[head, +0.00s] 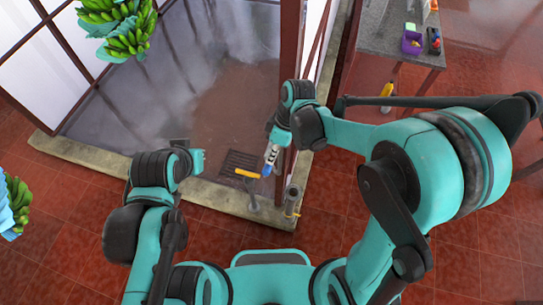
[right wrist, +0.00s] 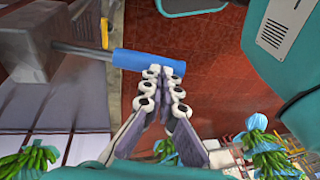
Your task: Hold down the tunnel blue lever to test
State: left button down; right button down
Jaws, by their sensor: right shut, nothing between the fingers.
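The blue lever (head: 266,171) shows as a small blue end just below my right gripper (head: 271,154) in the head view. In the right wrist view the lever is a blue cylinder (right wrist: 140,63) on a metal rod from a grey box (right wrist: 45,45). My right gripper (right wrist: 162,76) is shut and empty, its fingertips at the blue handle and overlapping its lower edge. I cannot tell for sure whether they press on it. A yellow lever (head: 247,174) is just left of the blue one.
A red-brown post (head: 291,60) rises close beside my right gripper. A low concrete curb (head: 225,200) borders the grey wet floor. Green banana bunches hang at the upper left (head: 128,38) and left edge (head: 14,192). A table (head: 385,35) stands upper right.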

jog(key=shift+s+a+f, duration=0.1)
jog(key=shift+f, duration=0.15)
jog(key=shift+s+a+f+t+b, duration=0.1)
jog(key=shift+s+f+t+b, duration=0.3)
jog(key=shift+f+t+b, duration=0.3)
notch_tip(320, 180, down, 7)
jog(key=s+t+h+b, duration=0.1)
jog(key=t+b, duration=0.2)
jog(key=b, duration=0.3)
jog(key=shift+s+a+r+t+h+b, duration=0.15)
jog(key=shift+r+t+h+b, duration=0.05)
jog(key=shift+t+h+b, duration=0.15)
jog(key=shift+s+f, duration=0.1)
jog(key=shift+s, duration=0.05)
dwell(0.7)
dwell(1.8)
